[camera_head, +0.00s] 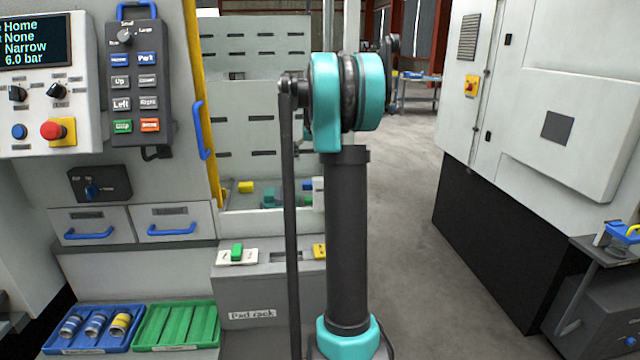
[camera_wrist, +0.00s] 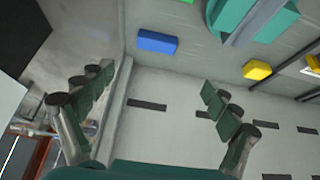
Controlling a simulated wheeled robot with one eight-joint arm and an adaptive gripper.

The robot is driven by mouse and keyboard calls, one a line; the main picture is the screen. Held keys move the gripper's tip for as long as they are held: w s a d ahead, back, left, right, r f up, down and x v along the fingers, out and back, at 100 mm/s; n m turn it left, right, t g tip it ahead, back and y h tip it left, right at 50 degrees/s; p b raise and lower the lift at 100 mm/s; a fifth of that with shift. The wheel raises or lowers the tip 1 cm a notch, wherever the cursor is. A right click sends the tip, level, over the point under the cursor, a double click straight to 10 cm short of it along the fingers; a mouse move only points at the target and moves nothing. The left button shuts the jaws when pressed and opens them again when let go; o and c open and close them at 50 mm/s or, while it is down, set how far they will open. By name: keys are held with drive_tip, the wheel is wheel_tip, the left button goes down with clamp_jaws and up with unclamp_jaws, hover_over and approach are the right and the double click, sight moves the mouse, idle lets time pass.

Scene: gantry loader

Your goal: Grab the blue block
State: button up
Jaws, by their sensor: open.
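The blue block (camera_wrist: 157,41) lies on a grey surface at the upper middle of the wrist view. It also shows small in the head view (camera_head: 307,184), just left of my arm and partly hidden by it. My gripper (camera_wrist: 158,92) is open and empty, its two fingers spread wide at left and right in the wrist view. The block appears between the finger directions but beyond the tips, with a gap and no contact. In the head view my gripper is hidden behind my arm.
A yellow block (camera_wrist: 257,69) and a large teal part (camera_wrist: 250,22) lie right of the blue block. A pale slotted panel (camera_wrist: 160,125) borders this surface. In the head view, a yellow post (camera_head: 203,100) edges the opening, and a pad rack (camera_head: 245,290) stands below it.

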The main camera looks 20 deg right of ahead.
drive_tip(key=x, duration=1.2)
drive_tip(key=d+x, duration=0.1)
drive_tip(key=x, duration=0.5)
drive_tip(key=shift+w+r, duration=0.15)
drive_tip(key=shift+r, duration=0.1)
drive_tip(key=c, duration=1)
